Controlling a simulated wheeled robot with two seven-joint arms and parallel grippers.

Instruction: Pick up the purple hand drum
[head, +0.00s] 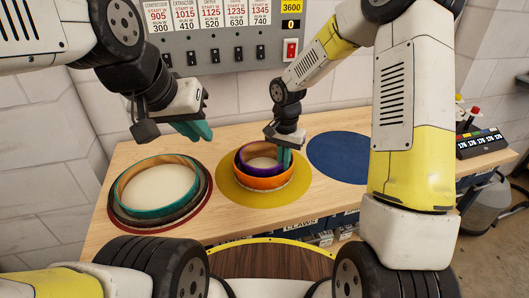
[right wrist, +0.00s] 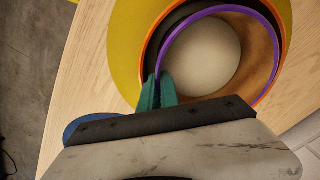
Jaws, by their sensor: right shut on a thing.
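The purple hand drum (head: 243,163) sits nested inside a larger orange drum (head: 262,183) on the yellow round mat (head: 231,194). Its purple rim also shows in the right wrist view (right wrist: 233,9), with the orange rim around it. My right gripper (head: 284,155) points down at the drum's right side in the head view. In the right wrist view its green fingers (right wrist: 157,92) are shut on the purple rim. My left gripper (head: 196,130) hangs empty above the bench, left of the drums; its finger gap is hard to make out.
A teal-rimmed drum (head: 145,212) stands on dark rings over a red round mat at the left of the wooden bench (head: 225,234). A bare blue round mat (head: 338,157) lies to the right. A switch panel (head: 222,46) hangs on the wall behind.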

